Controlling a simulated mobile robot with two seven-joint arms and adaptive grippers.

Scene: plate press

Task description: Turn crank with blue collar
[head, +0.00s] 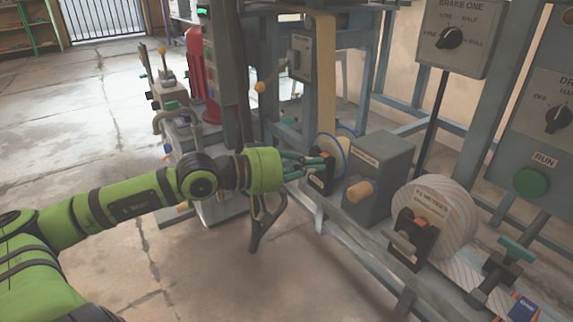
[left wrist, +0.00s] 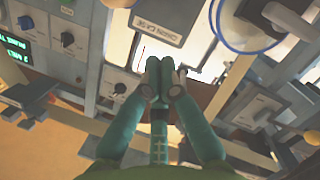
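My left gripper (head: 322,163) reaches right into the machine frame. In the left wrist view its two teal fingers (left wrist: 160,75) lie together, with nothing seen between them. Its tips are close to a dark bracket with an orange part (head: 322,178), below a pale roll with a blue ring (head: 342,146). A blue-rimmed disc (left wrist: 247,48) also shows at the top right of the left wrist view. A grey box (head: 378,165) carries a wooden handle (head: 360,192), right of the gripper. I cannot tell which crank bears a blue collar. My right gripper is not in view.
A large striped roll (head: 440,215) stands at the right, with a teal handle (head: 516,248) beyond it. A green RUN button (head: 531,183) and dial panels line the right side. Blue-grey frame bars surround the gripper. The concrete floor (head: 80,125) at the left is open.

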